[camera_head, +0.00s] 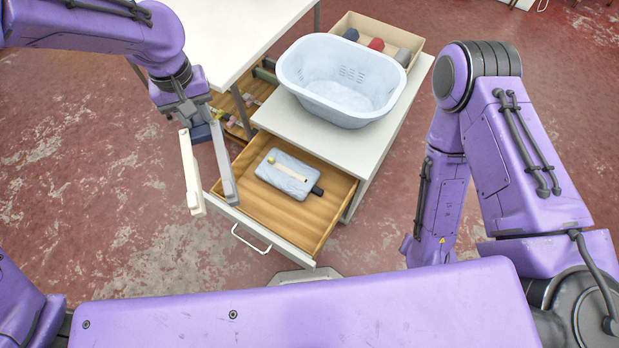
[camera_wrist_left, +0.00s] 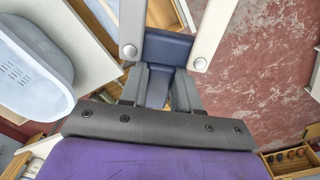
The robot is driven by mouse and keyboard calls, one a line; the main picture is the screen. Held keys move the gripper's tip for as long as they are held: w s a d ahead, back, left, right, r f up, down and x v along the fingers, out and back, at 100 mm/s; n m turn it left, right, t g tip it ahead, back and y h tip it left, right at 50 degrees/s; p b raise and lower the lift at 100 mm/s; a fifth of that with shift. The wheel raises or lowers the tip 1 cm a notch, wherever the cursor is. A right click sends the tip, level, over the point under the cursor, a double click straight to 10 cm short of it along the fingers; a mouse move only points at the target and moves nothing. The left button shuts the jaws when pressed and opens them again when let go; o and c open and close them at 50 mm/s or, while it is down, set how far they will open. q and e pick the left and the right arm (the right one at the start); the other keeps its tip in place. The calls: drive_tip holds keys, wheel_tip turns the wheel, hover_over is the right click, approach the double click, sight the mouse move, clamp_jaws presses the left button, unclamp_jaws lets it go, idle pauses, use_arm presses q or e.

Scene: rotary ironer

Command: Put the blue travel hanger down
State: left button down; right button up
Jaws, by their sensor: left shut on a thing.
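The blue travel hanger has a blue middle (camera_head: 201,133) and two long pale arms that hang down, folded, one whitish (camera_head: 190,172) and one greyer. My left gripper (camera_head: 192,120) is shut on its blue middle and holds it in the air, at the left side of the open drawer. In the left wrist view the dark blue middle (camera_wrist_left: 166,48) sits between the grey jaws (camera_wrist_left: 160,88), with the pale arms joined on by round pivots. The hanger's hook is not clearly visible. My right arm is at the right; its gripper is not visible.
An open wooden drawer (camera_head: 248,206) holds a pale blue flat item (camera_head: 286,180) with a dark end. A light blue basket (camera_head: 345,107) stands on the white cabinet top (camera_head: 290,122). Behind it is a box (camera_head: 378,27) of rolled cloths. A white table (camera_head: 225,30) is at the back left.

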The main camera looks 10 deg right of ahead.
use_arm(q)
drive_tip(key=s+d+f+n+b, duration=0.15)
drive_tip(key=f+b, duration=0.25)
drive_tip(key=f, duration=0.4)
drive_tip(key=d+f+n+b, duration=0.2)
drive_tip(key=f+n+b, duration=0.15)
drive_tip(key=f, duration=0.45)
drive_tip(key=d+f+n+b, duration=0.1)
drive_tip(key=f+n+b, duration=0.1)
drive_tip(key=f+b, duration=0.45)
drive_tip(key=b, duration=0.4)
approach(258, 204)
drive_tip(key=shift+n, duration=0.4)
wheel_tip(258, 204, down, 7)
drive_tip(key=shift+s+d+r, duration=0.1)
drive_tip(key=shift+r, duration=0.15)
use_arm(e)
wheel_tip(258, 204, down, 22)
drive_tip(key=shift+w+r, duration=0.15)
drive_tip(key=shift+r, duration=0.1)
use_arm(q)
drive_tip(key=c, duration=0.8)
unclamp_jaws()
wheel_tip(258, 204, up, 12)
drive_tip(key=p, duration=0.4)
use_arm(e)
wheel_tip(258, 204, up, 4)
drive_tip(key=shift+r, duration=0.1)
